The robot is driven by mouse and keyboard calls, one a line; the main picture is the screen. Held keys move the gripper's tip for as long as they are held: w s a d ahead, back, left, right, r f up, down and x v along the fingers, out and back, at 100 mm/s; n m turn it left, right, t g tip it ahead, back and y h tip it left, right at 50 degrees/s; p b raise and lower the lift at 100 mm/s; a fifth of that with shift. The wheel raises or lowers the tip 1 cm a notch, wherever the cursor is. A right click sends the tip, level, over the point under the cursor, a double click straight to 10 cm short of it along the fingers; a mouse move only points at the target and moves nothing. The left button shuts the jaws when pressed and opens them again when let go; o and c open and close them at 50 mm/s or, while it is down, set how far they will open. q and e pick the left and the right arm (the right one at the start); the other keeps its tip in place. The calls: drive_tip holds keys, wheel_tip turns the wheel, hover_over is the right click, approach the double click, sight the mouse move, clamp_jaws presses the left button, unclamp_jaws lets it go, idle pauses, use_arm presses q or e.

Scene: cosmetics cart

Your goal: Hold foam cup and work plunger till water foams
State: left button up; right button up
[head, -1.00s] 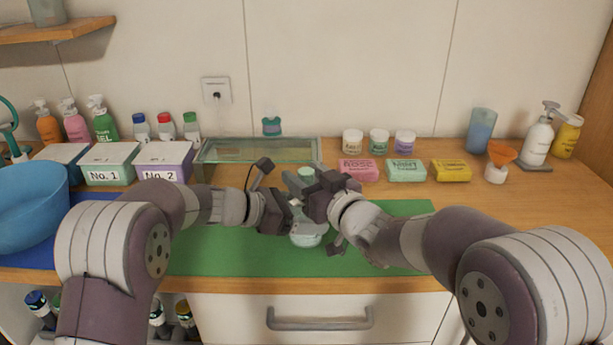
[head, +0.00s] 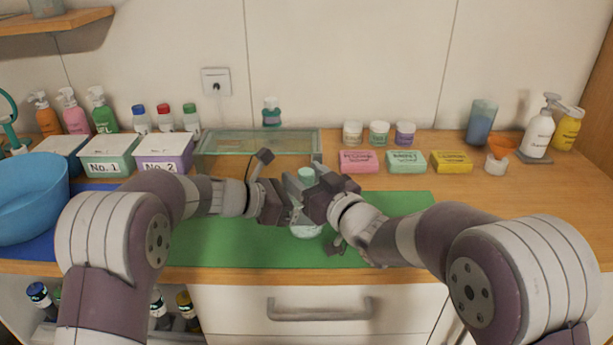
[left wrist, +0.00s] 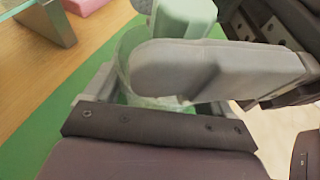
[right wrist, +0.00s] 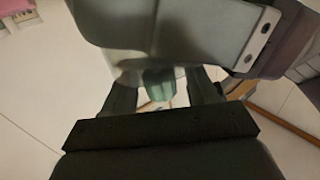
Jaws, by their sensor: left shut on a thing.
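The clear foam cup (head: 307,231) stands over the green mat, its upper part hidden by my grippers. The green plunger knob (head: 306,175) shows above it. My left gripper (head: 290,207) is shut on the cup from the left. In the left wrist view the cup's pale green wall (left wrist: 130,60) shows between dark gripper parts. My right gripper (head: 318,197) is at the plunger from the right. In the right wrist view a green plunger part (right wrist: 158,83) lies between its fingers; whether they touch it is hidden. Water and foam cannot be made out.
The green mat (head: 215,245) has free room to both sides. A glass tray (head: 255,142) is behind the cup. Soap bars (head: 407,162) and small jars (head: 379,133) stand back right. Labelled boxes (head: 108,170) and a blue basin (head: 30,200) are at left.

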drive_tip(key=v, duration=1.2)
